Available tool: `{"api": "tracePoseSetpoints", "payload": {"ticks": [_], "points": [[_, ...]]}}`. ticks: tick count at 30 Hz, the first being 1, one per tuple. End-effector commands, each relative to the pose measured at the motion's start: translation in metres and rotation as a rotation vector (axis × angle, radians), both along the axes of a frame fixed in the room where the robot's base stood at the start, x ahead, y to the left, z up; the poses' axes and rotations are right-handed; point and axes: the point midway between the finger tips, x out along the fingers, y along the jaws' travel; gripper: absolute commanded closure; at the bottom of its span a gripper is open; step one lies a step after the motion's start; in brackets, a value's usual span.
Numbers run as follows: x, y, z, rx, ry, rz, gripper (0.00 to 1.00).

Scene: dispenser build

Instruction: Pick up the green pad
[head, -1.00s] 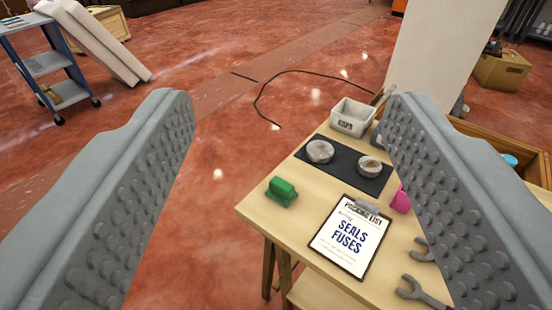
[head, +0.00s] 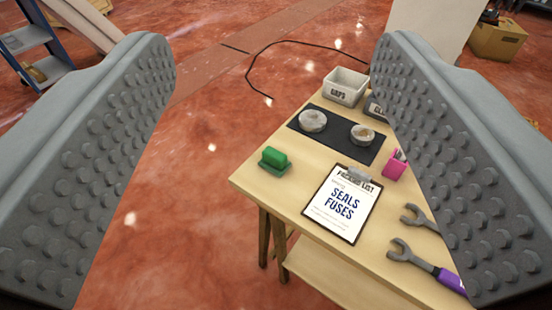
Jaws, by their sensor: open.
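The green pad (head: 274,160) is a small green block with a darker, wider base. It lies near the left corner of a light wooden table (head: 248,181), left of the clipboard. My gripper (head: 270,165) is open and empty. Its two grey studded fingers stand wide apart at the left and right of the view. The pad shows in the gap between them, farther off on the table, and neither finger touches it. The right finger hides part of the table's right side.
A clipboard (head: 341,203) reading "SEALS FUSES" lies right of the pad. Behind are a dark mat (head: 338,140) with two round dishes, and a white bin (head: 345,86). A pink holder (head: 395,165) and wrenches (head: 412,257) are on the right. Open red floor lies left.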

Motion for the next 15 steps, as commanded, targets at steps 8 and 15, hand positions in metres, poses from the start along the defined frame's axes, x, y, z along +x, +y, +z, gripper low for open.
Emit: {"api": "tracePoseSetpoints", "payload": {"ticks": [8,15], "points": [[0.0,0.0,0.0,0.0,0.001,0.0,0.29],[0.027,0.0,-0.007,0.042,0.105,-0.004,0.2]]}}
